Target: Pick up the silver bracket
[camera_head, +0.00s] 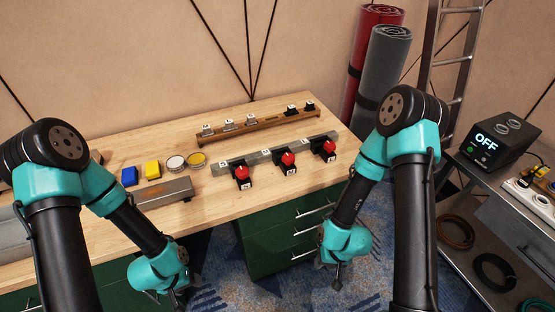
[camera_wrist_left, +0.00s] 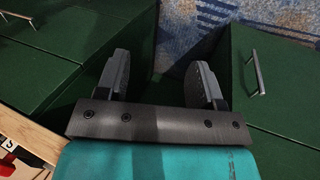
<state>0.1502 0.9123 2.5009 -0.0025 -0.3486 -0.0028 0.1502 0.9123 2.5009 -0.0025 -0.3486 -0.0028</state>
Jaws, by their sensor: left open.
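Several small silver pieces (camera_head: 228,125) with white labels sit on the left part of a wooden rail (camera_head: 255,128) at the back of the workbench; I cannot tell which, if any, is the silver bracket. My left gripper (camera_head: 175,297) hangs low in front of the bench, far from the rail. In the left wrist view its fingers (camera_wrist_left: 160,75) are apart with nothing between them, pointing past green cabinet fronts. My right gripper (camera_head: 338,282) hangs over the carpet; its jaws are too small to judge.
A grey metal bar (camera_head: 232,158) with red-topped black units (camera_head: 288,161) lies nearer on the bench. Green drawers (camera_head: 275,240) are below. A side table holds an "OFF" device (camera_head: 495,140).

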